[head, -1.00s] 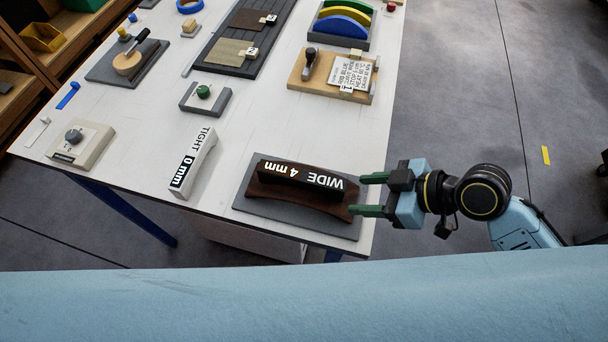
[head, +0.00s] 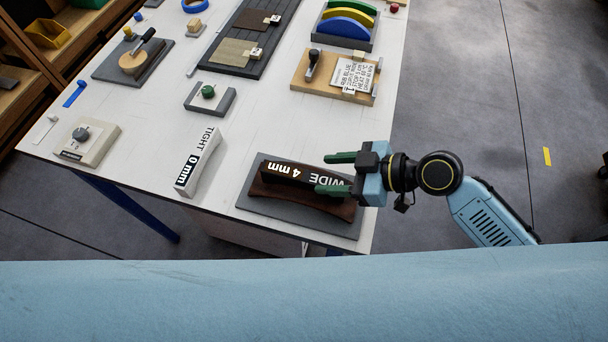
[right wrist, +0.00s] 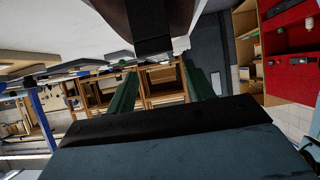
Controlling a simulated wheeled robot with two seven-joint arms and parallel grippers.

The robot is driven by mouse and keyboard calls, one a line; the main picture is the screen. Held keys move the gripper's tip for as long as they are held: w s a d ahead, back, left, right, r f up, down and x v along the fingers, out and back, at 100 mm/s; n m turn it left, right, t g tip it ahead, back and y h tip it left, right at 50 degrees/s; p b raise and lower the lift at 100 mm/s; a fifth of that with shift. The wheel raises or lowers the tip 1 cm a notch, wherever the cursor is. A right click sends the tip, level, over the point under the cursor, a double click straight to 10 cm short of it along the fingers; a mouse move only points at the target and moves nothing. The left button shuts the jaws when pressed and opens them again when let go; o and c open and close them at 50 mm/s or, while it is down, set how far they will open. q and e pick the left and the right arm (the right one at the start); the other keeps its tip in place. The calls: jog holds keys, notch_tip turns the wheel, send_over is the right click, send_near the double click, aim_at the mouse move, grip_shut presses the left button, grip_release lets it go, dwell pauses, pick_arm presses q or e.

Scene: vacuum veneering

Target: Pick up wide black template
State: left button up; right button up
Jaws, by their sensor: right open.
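The wide black template (head: 285,174), marked "WIDE 4 mm", lies on a curved dark brown block (head: 333,209) on a grey board (head: 270,209) near the table's front right corner. My right gripper (head: 333,174) is open, its green fingers pointing left over the template's right end. One finger shows beyond the template and the other on its near side, partly covering the label. In the right wrist view the template's dark end (right wrist: 150,25) shows above the gap between the open fingers (right wrist: 160,68). Contact cannot be told. My left gripper is not in view.
The white "TIGHT 0 mm" template (head: 199,162) stands to the left. A grey holder with a green knob (head: 209,97) and a wooden board with a card (head: 335,77) lie farther back. The white table (head: 140,187) ends just right of the grey board.

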aim_at(309, 176)
jog(key=p+x, duration=0.1)
jog(key=x, duration=0.4)
jog(key=shift+s+a, duration=0.1)
jog(key=shift+s, duration=0.1)
grip_shut()
